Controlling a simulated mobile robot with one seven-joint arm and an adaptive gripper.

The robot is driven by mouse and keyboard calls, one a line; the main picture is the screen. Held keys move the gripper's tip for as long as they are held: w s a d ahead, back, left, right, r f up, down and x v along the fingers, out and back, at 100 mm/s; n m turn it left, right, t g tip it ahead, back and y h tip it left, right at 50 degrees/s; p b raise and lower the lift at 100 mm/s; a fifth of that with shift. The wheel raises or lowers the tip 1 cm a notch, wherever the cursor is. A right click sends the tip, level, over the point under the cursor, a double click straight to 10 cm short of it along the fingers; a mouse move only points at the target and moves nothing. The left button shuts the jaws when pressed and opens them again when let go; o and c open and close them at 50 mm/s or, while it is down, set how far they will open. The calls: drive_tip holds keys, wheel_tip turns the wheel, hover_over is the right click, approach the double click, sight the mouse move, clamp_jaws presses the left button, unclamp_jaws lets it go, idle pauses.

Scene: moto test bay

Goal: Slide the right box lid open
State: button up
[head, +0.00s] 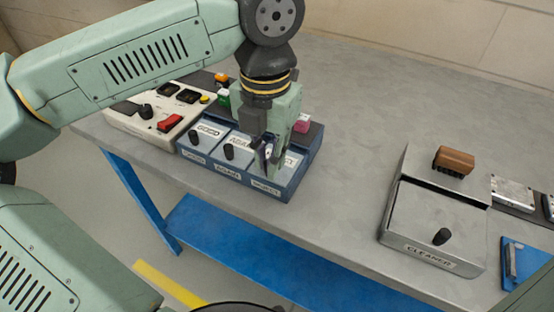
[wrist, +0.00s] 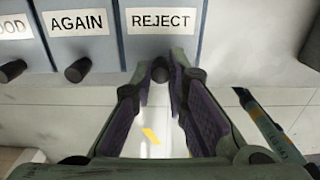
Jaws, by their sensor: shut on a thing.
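A blue box (head: 284,194) with three labelled lids side by side stands near the table's front edge. Its right lid, labelled REJECT, shows in the wrist view (wrist: 182,38); in the head view my gripper partly covers it. My gripper (head: 268,155) is at this lid's front, its fingertips (wrist: 161,70) shut on the lid's dark knob (wrist: 159,75). The other two lids, AGAIN (wrist: 78,42) and one partly cut off in the wrist view, lie to the left, each with a dark knob. How far the REJECT lid is open is hard to tell.
A cream control panel (head: 150,124) with a red switch stands left of the blue box. Small coloured blocks lie behind it. A grey CLEANER box (head: 398,238) with a knobbed lid and a brown block (head: 455,160) stands right. The tabletop (head: 340,150) between is clear.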

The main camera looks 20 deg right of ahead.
drive_tip(key=shift+w+d+b, duration=0.25)
drive_tip(key=shift+w+d, duration=0.8)
drive_tip(key=shift+d, duration=0.3)
drive_tip(key=shift+w+d+b, duration=0.2)
drive_tip(key=shift+w+d, duration=0.8)
drive_tip(key=shift+d, duration=0.35)
clamp_jaws()
drive_tip(key=o, duration=0.7)
unclamp_jaws()
drive_tip(key=shift+r, duration=0.1)
wheel_tip(320, 180, up, 7)
drive_tip(key=p, duration=0.4)
drive_tip(key=shift+p, duration=0.35)
